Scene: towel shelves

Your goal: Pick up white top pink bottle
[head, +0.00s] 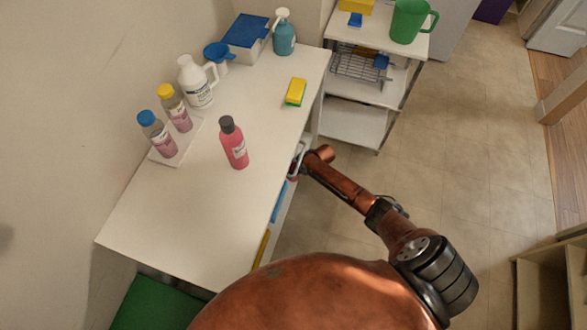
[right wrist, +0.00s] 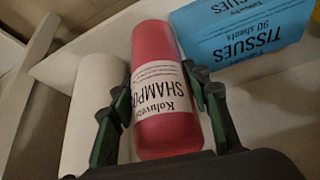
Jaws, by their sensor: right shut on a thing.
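In the right wrist view, my right gripper (right wrist: 157,92) is shut on a pink bottle (right wrist: 152,45) with a white label reading "SHAMPOO". A finger lies on each side of it. No white top shows on this bottle; part of it is hidden by the gripper. In the head view, my right arm reaches to the table's right side, and the held bottle cannot be made out there. Another pink bottle (head: 235,146), with a dark grey top, stands on the tabletop. My left gripper is not in view.
A blue tissues pack (right wrist: 245,35) and a white cylinder (right wrist: 95,110) flank the held bottle. The white table (head: 185,235) carries two bottles on a tray (head: 185,150), a white jug (head: 196,85) and a yellow sponge (head: 296,90). A shelf cart (head: 350,125) stands behind.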

